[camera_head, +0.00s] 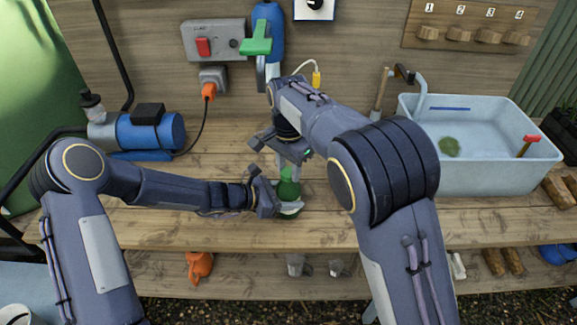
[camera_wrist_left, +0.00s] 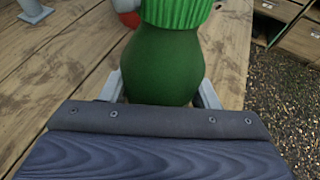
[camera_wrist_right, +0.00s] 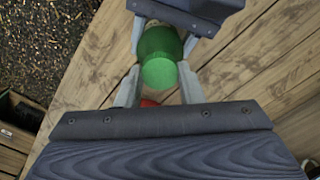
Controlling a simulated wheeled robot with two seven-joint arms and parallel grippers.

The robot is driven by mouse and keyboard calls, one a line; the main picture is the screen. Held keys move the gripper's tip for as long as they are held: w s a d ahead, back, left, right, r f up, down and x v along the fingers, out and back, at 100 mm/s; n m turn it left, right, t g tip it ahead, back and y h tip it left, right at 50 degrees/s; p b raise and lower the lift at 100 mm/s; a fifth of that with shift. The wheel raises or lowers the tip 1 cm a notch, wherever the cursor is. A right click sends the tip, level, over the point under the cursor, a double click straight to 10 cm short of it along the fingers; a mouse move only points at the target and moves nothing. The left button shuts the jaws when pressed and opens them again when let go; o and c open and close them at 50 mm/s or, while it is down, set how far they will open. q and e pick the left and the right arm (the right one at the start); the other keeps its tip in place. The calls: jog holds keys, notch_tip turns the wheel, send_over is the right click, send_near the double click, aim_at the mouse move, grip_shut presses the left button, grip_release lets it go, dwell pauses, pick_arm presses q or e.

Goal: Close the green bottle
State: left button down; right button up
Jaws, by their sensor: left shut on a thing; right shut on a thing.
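The green bottle (camera_head: 287,189) stands upright on the workbench in the head view. Its dark green body (camera_wrist_left: 160,65) fills the middle of the left wrist view. My left gripper (camera_head: 290,208) is shut around the lower body, one finger on each side. A lighter green ribbed cap (camera_wrist_left: 178,10) sits at the top of the bottle. My right gripper (camera_head: 287,169) comes from above and is shut on the cap. The cap's round top (camera_wrist_right: 158,74) shows between its fingers in the right wrist view. The thread is hidden, so I cannot tell how tight the cap is.
A blue pump (camera_head: 150,131) stands at the left of the workbench (camera_head: 230,148). A pale sink (camera_head: 490,180) stands at the right. A green-handled tap (camera_head: 256,40) and a red-switch box (camera_head: 214,40) are on the back wall.

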jog(key=o, duration=1.1)
jog(key=shift+o, duration=0.2)
jog(key=shift+r, duration=0.1)
notch_tip(320, 180, up, 12)
pick_arm(q)
jog(key=shift+c, duration=2.1)
grip_release()
jog(key=shift+a, duration=0.1)
